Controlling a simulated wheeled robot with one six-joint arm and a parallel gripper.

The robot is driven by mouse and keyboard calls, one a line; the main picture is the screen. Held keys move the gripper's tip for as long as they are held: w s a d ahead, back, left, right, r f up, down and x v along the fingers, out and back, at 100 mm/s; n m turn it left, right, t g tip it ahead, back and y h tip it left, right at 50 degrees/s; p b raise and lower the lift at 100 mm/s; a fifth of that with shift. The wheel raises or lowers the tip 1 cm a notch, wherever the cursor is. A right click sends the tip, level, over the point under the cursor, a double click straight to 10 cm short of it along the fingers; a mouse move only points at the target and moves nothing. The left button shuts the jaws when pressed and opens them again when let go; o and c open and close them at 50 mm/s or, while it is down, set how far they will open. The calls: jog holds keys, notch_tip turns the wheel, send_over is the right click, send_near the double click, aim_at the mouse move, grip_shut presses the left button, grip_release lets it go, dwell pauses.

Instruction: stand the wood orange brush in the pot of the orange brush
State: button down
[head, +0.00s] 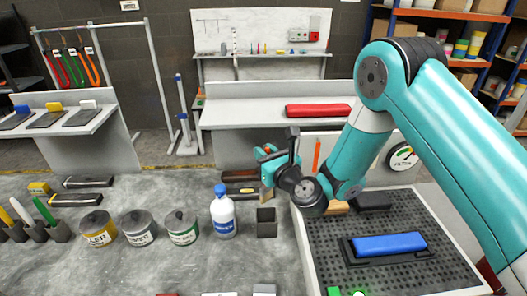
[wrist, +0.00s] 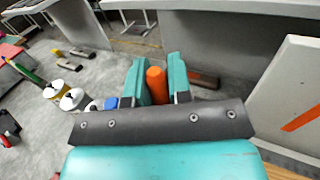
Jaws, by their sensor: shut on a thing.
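My gripper (head: 266,155) is raised above the grey table, in front of the robot's folded arm end. In the wrist view its two teal fingers (wrist: 158,82) are closed on an orange cylindrical handle (wrist: 156,84), which I take for the wood orange brush. In the head view a small brownish part (head: 267,192) shows below the fingers; most of the brush is hidden. A dark square pot (head: 266,224) stands on the table below the gripper, apart from it. No brush shows in this pot.
A white-blue bottle (head: 222,212) stands left of the pot, then several lidded tins (head: 181,228). Dark pots with brushes (head: 58,230) stand at far left. Right is a perforated tray (head: 340,225) with a blue block (head: 390,244). An orange strip (head: 317,155) marks an upright white panel.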

aim_at(268, 192)
notch_tip(268, 192, down, 10)
jog(key=b, duration=0.9)
jog(key=shift+f+b, duration=0.95)
jog(key=shift+b, duration=0.2)
dwell(0.3)
jog(key=c, duration=1)
grip_release()
jog(key=shift+o, duration=0.2)
jog(key=shift+s+f, duration=0.1)
